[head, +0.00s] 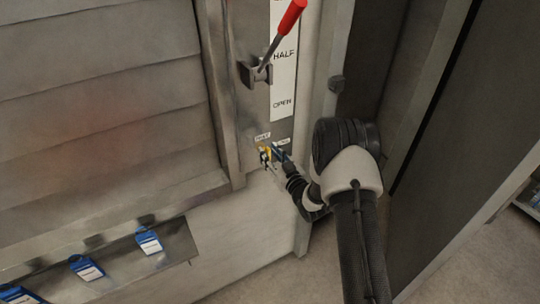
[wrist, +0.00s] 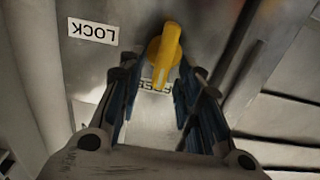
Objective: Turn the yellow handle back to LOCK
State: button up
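The yellow handle (wrist: 166,50) sits on a metal panel in the wrist view, its long grip slanting down over a white label (wrist: 158,86) that is partly covered and seems to read FREE. A LOCK label (wrist: 93,31) is to its left, upside down in this view. My gripper (wrist: 155,90) is open, with one blue-padded finger on each side of the handle's lower end. I cannot tell whether either finger touches it. In the head view the handle (head: 265,152) is small and partly hidden by my gripper (head: 268,160).
Above the handle in the head view is a red-tipped lever (head: 289,17) on a bracket, beside a HALF/OPEN scale plate (head: 283,80). A dark door-like panel (head: 455,130) stands to the right.

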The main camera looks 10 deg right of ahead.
jog(key=shift+w, duration=0.15)
jog(key=shift+c, duration=0.3)
grip_shut()
